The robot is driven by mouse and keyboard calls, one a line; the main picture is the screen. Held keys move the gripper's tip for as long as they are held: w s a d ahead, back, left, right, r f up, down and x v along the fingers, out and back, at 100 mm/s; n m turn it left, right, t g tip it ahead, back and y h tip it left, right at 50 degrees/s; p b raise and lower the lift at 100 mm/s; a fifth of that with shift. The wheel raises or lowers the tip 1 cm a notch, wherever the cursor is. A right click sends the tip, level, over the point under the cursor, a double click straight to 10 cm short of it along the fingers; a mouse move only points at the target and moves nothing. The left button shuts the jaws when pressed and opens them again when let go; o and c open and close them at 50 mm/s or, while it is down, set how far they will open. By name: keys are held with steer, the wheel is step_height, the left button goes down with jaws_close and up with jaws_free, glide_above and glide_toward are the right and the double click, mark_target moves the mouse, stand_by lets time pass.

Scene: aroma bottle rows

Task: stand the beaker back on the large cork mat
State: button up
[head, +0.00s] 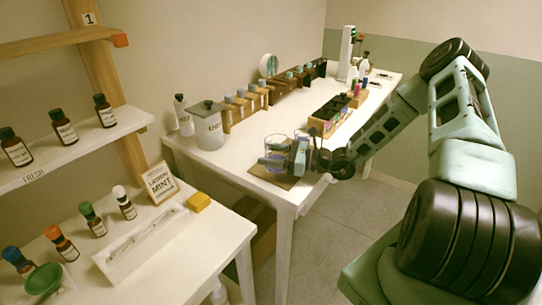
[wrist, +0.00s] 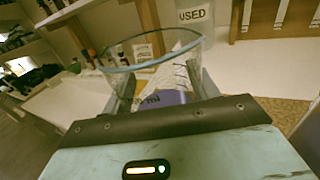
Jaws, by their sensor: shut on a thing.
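The clear glass beaker (head: 274,146) is held over the cork mat in the head view. In the wrist view the beaker (wrist: 155,62) shows its blue-tinted open rim, printed "ml" marks and a purple patch low down. My gripper (head: 280,160) is shut on it, with a finger on each side. The brown cork mat (head: 266,178) lies at the near corner of the long white table, partly hidden by my gripper. I cannot tell whether the beaker's base touches the mat.
A lidded grey "USED" jar (head: 208,126) and a white bottle (head: 183,115) stand at the table's left. Wooden bottle racks (head: 245,108) line the back edge. A box of dark bottles (head: 330,115) stands behind my gripper. A lower bench (head: 205,232) is at the left.

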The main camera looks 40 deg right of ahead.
steer(key=shift+f, duration=0.35)
steer(key=shift+f, duration=0.15)
steer(key=o, duration=1.1)
steer(key=shift+o, duration=0.2)
steer(key=shift+r, duration=0.2)
steer(key=b+v, duration=0.2)
steer(key=v, duration=1)
